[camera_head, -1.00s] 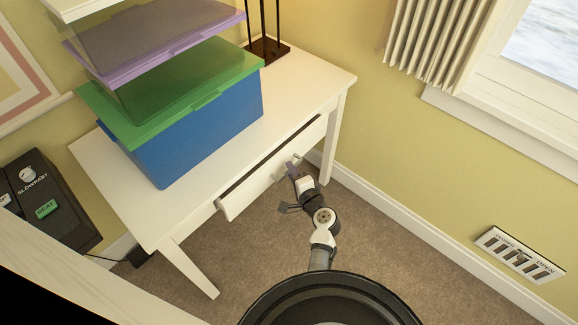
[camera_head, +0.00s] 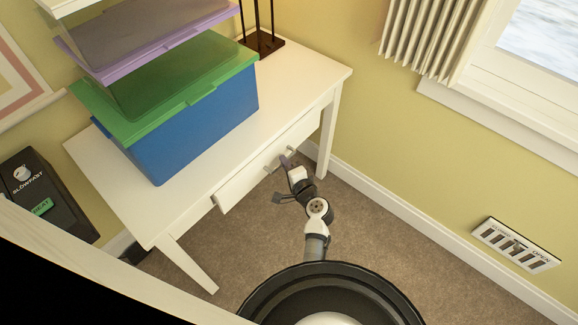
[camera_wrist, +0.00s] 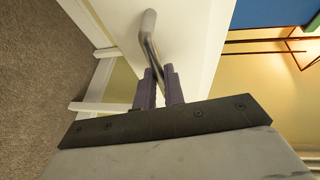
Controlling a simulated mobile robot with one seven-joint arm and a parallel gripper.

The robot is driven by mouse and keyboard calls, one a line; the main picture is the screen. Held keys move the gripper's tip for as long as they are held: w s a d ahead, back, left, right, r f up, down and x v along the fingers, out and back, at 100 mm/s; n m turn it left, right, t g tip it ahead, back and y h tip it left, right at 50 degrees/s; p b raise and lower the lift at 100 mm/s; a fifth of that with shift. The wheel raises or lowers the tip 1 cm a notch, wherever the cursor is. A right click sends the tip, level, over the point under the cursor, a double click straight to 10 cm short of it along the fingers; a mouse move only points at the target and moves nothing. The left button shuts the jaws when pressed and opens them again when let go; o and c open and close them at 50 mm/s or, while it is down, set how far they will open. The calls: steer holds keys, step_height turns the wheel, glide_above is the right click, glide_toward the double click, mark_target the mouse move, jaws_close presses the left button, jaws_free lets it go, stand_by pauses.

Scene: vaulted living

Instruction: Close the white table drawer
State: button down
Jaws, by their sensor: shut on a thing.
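The white table (camera_head: 300,88) stands against the wall. Its white drawer (camera_head: 237,186) shows at the front, with its face close to the table's front edge and only a small gap, if any, visible from above. A metal bar handle (camera_wrist: 149,45) is on the drawer front; it also shows in the head view (camera_head: 271,168). My gripper (camera_wrist: 160,88) is shut on the handle, its two purple fingers on either side of the bar. In the head view my gripper (camera_head: 287,162) is at the right part of the drawer front.
A blue box with a green lid (camera_head: 205,115) and stacked clear boxes stand on the table. A dark stand (camera_head: 262,42) is at the back. Brown carpet (camera_head: 375,265) is free to the right.

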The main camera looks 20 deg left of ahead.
steer(key=a, duration=0.1)
steer(key=w+a, duration=0.1)
steer(key=a, duration=0.1)
steer(key=shift+w+r, duration=0.1)
steer(key=c, duration=1.5)
jaws_free()
steer(key=shift+a, duration=0.15)
steer(key=shift+d, duration=0.2)
